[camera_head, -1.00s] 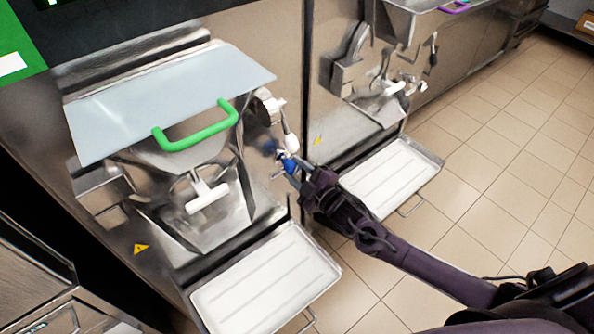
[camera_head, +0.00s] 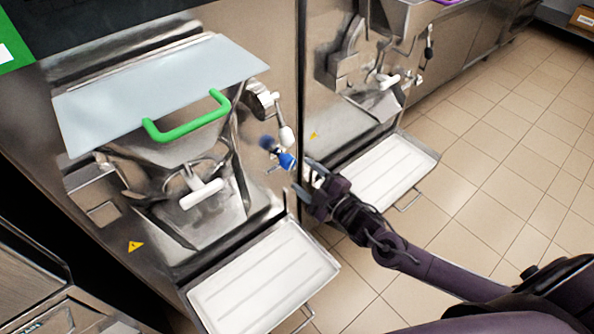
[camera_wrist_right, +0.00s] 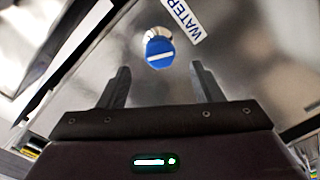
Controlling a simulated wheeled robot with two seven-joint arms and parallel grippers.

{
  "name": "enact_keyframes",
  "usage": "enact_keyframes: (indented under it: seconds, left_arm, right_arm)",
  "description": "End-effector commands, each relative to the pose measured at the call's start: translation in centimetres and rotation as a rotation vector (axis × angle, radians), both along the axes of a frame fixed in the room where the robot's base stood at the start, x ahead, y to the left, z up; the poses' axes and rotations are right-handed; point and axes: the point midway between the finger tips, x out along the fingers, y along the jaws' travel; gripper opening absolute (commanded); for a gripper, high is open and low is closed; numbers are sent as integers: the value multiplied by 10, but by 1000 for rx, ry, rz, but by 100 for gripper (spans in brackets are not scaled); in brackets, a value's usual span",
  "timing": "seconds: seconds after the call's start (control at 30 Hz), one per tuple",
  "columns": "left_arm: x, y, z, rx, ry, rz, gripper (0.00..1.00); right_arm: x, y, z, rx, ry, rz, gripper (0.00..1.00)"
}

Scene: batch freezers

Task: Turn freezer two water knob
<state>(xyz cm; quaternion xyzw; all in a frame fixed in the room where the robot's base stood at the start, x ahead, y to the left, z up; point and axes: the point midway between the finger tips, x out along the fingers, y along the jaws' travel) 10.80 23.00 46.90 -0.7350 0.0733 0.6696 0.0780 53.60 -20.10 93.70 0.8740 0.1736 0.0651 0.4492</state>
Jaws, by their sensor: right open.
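The blue water knob (camera_head: 287,160) sticks out from the right side of the near freezer's (camera_head: 220,225) front. In the right wrist view the round blue knob (camera_wrist_right: 157,58) bears a white line, nearly level in that picture, and a "WATER" label (camera_wrist_right: 183,18) is beside it. My right gripper (camera_head: 303,178) is open and empty, just right of and below the knob. In the right wrist view the open fingers (camera_wrist_right: 160,72) stand on either side below the knob, apart from it. My left gripper is not in view.
A white handle (camera_head: 285,134) hangs just above the knob. A green-handled lid (camera_head: 165,90) covers the near freezer's hopper. White trays jut out in front of the near freezer (camera_head: 265,280) and the far freezer (camera_head: 385,175). Tiled floor to the right is free.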

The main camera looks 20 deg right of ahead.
Motion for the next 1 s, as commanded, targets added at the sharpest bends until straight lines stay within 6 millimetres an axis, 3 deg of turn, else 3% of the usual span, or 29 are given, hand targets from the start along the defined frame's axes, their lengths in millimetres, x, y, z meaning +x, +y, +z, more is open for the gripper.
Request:
enact_keyframes:
  seconds: [0.23, 0.77, 1.0]
  left_arm:
    - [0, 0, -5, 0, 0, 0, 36]
    - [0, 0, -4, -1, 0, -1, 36]
    - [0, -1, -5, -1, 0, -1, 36]
  right_arm:
    - [-21, -8, 1, 0, 0, 0, 60]
    - [-22, -9, 1, 1, 0, -1, 60]
    - [-28, 8, -4, 110, 187, -117, 60]
